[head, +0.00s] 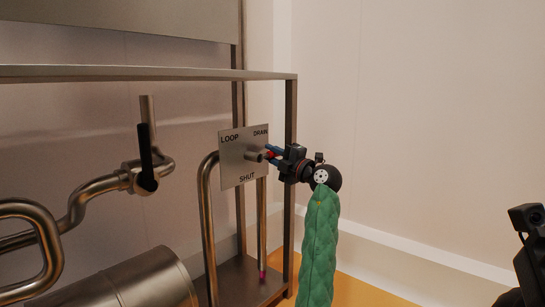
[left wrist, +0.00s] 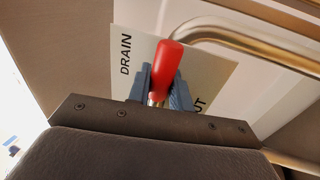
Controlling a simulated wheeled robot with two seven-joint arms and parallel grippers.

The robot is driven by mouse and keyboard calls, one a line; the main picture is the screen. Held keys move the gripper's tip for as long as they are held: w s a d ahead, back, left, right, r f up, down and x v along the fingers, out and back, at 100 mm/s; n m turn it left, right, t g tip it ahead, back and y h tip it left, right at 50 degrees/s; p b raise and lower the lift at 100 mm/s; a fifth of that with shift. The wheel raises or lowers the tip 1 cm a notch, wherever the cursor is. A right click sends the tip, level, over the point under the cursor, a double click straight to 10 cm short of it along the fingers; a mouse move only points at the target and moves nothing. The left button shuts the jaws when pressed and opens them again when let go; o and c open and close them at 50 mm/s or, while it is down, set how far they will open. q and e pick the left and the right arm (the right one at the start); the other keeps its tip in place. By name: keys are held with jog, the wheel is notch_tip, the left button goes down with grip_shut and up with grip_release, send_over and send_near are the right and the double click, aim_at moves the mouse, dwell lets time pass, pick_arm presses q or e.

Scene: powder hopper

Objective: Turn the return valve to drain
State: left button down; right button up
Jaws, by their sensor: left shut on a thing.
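The return valve's plate (head: 232,172) is a grey square marked LOOP at upper left, DRAIN at upper right and SHUT at the bottom. Its metal hub (head: 253,156) sits mid-plate. The red handle (left wrist: 165,68) points to the plate's right side in the head view, just below the word DRAIN. In the left wrist view it lies between DRAIN and the partly hidden SHUT. My left gripper (head: 274,153) is shut on the red handle, its blue-grey fingers on either side, also seen in the left wrist view (left wrist: 161,90). My right gripper's fingers are not shown.
A metal frame post (head: 290,190) stands close behind my left gripper. A bent pipe (head: 207,205) runs down at the plate's left. Another valve with a black lever (head: 146,165) is further left, above a metal cylinder (head: 140,282). The space right of the frame is open.

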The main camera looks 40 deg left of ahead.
aim_at(275, 155)
pick_arm(q)
jog(key=c, duration=1.3)
grip_release()
jog(key=shift+d+p, duration=0.4)
jog(key=shift+d, duration=0.1)
jog(key=p+v, duration=0.3)
jog(key=v, duration=0.3)
jog(key=shift+d+f, duration=0.25)
jog(key=shift+d, duration=0.2)
